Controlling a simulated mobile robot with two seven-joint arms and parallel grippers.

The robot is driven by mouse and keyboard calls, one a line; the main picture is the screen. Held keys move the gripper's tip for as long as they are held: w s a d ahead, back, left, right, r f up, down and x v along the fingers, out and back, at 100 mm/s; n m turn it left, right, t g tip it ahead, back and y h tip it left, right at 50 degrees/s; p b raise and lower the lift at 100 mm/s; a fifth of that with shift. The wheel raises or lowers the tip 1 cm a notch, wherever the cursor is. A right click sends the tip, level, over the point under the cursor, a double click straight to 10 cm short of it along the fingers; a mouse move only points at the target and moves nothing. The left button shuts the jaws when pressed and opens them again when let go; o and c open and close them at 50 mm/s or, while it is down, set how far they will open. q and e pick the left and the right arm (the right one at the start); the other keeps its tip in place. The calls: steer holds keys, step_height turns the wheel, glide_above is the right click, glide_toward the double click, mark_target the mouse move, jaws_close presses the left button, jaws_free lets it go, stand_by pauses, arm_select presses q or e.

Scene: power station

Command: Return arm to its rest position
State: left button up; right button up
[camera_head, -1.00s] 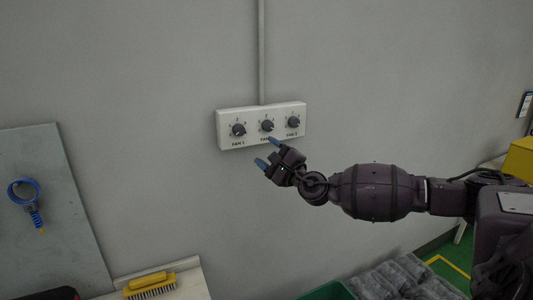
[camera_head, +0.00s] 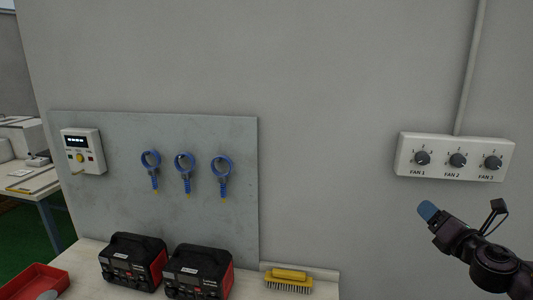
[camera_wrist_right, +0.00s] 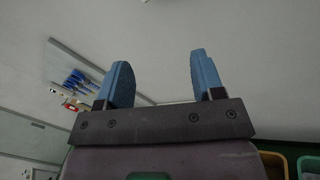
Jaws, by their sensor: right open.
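My right gripper (camera_head: 428,211) is at the lower right of the head view, below the white fan switch panel (camera_head: 404,158) and apart from it. In the right wrist view its two blue fingers (camera_wrist_right: 160,82) stand wide apart with nothing between them. The panel carries three dark knobs labelled as fans, such as the FAN 1 knob (camera_head: 422,158). Most of my right arm is cut off by the right edge of the head view. My left gripper does not show.
A grey board (camera_head: 110,195) on the wall holds blue ring-shaped tools (camera_head: 185,163) and a small control box (camera_head: 83,151). Below are two black-and-red units (camera_head: 133,262) (camera_head: 199,272), a yellow brush (camera_head: 288,279) and a red tray (camera_head: 36,281). The wall between board and panel is bare.

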steer(key=s+a+f+m+g, duration=0.1)
steer(key=s+a+f+m, duration=0.2)
steer(key=f+m, duration=0.3)
steer(key=s+a+f+m+g+y, duration=0.1)
steer(key=s+a+f+m, duration=0.2)
steer(key=f+m, duration=0.4)
steer(key=s+a+f+m+g, duration=0.2)
steer(key=s+a+f+m, duration=0.15)
steer(key=f+m, duration=0.25)
steer(key=s+a+f+m+g+h, duration=0.1)
steer(key=s+a+f+m, duration=0.1)
steer(key=s+f+m, duration=0.3)
steer(key=s+a+f+m+g+h, duration=0.1)
steer(key=s+f+m, duration=0.4)
steer(key=s+f, duration=0.5)
steer(key=s+a+g, duration=0.1)
steer(key=s, duration=0.3)
steer(key=shift+a+f+m+b, duration=0.2)
steer(key=shift+a+m+b, duration=0.15)
steer(key=shift+m, duration=0.05)
steer(key=shift+s, duration=0.1)
